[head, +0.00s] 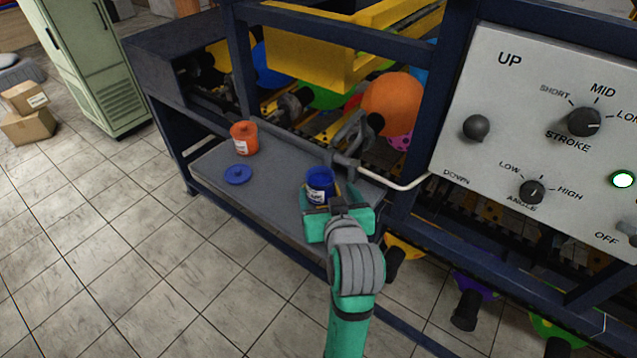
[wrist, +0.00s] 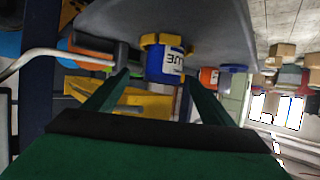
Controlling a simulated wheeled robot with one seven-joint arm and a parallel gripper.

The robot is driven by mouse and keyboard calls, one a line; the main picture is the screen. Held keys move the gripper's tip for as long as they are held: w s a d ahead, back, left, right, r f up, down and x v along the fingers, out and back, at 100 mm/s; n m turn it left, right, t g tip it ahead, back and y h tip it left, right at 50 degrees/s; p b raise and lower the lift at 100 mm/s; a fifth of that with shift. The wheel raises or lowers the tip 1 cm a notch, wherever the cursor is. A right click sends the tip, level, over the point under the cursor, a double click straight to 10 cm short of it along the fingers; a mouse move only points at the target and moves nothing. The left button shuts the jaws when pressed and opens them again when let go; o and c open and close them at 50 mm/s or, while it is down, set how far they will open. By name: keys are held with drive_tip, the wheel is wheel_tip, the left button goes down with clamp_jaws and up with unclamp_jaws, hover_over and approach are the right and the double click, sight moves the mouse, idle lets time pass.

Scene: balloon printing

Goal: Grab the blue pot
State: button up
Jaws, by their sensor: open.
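The blue pot (head: 319,183) stands on the grey shelf, with a white label on its side. In the wrist view the blue pot (wrist: 166,62) appears inverted, label facing me, between and just beyond my fingertips. Yellow pieces show around its base; I cannot tell what they belong to. My gripper (head: 325,203) is at the pot's near side in the head view, its green body partly hiding the pot's lower part. In the wrist view my gripper (wrist: 156,80) has its two fingers spread apart, one on each side of the pot. I see no clear contact.
An orange pot (head: 244,138) and a blue lid (head: 238,175) are on the left part of the grey shelf (head: 272,208). A white bar (head: 395,183) and dark blue frame lie right of the pot. A control panel (head: 545,130) stands at the right. Open floor lies left.

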sight(319, 179)
drive_tip(key=shift+x, duration=0.9)
drive_tip(key=shift+a+f+x, duration=0.15)
drive_tip(key=shift+x, duration=1.3)
drive_tip(key=shift+a+f+x, duration=0.15)
drive_tip(key=shift+f+x, duration=0.05)
drive_tip(key=shift+x, duration=1.3)
drive_tip(key=shift+s, duration=0.2)
drive_tip(key=c, duration=1.3)
